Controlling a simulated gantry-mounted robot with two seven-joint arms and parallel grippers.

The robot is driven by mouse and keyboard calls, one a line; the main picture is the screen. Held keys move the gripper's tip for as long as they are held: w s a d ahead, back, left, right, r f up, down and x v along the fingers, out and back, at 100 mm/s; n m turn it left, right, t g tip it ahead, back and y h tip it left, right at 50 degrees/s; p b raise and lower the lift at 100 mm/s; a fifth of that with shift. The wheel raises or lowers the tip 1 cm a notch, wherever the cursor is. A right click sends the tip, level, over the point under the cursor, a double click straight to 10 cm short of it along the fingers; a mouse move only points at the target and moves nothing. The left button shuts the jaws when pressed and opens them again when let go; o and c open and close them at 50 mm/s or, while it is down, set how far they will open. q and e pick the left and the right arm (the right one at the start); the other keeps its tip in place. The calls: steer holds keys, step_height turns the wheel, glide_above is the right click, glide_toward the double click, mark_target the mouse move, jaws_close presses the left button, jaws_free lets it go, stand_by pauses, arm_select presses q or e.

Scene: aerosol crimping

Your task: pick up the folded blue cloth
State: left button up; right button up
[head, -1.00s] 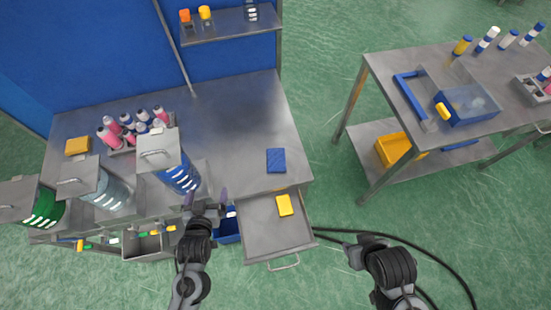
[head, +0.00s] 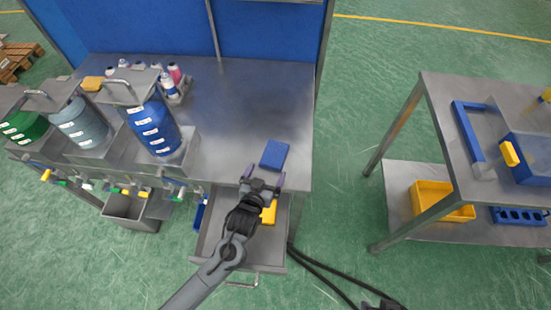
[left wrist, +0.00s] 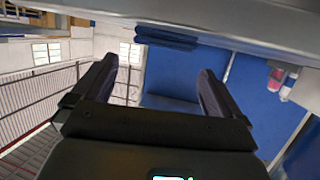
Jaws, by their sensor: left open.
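The folded blue cloth (head: 274,155) lies flat on the grey metal bench, near its front right corner above the drawer. It also shows in the left wrist view (left wrist: 165,38) as a dark blue folded stack on the bench, in an upside-down picture. My left gripper (head: 264,176) is open and empty, just in front of the cloth, with its fingers pointing towards it. In the left wrist view the two fingers (left wrist: 155,80) stand wide apart with nothing between them. Only a dark bit of my right arm shows at the bottom edge; its gripper is out of the picture.
An open drawer (head: 212,235) below the cloth holds a yellow item (head: 269,212), partly behind my left gripper. A blue-filled dispenser (head: 153,128) and several bottles stand left on the bench. A second table (head: 440,110) stands at right. The bench's back right is clear.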

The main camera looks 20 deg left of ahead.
mark_target(275, 152)
arm_select(q)
steer(key=x, duration=0.3)
steer(key=shift+w, duration=0.25)
steer(key=shift+w+f+b, duration=0.25)
steer(key=shift+w+b, duration=0.2)
steer(key=shift+w, duration=0.15)
steer(key=shift+a+b+x, duration=0.2)
steer(key=shift+b+x, duration=0.35)
steer(key=shift+x, duration=1.65)
steer(key=c, duration=0.8)
steer(key=shift+r, duration=0.2)
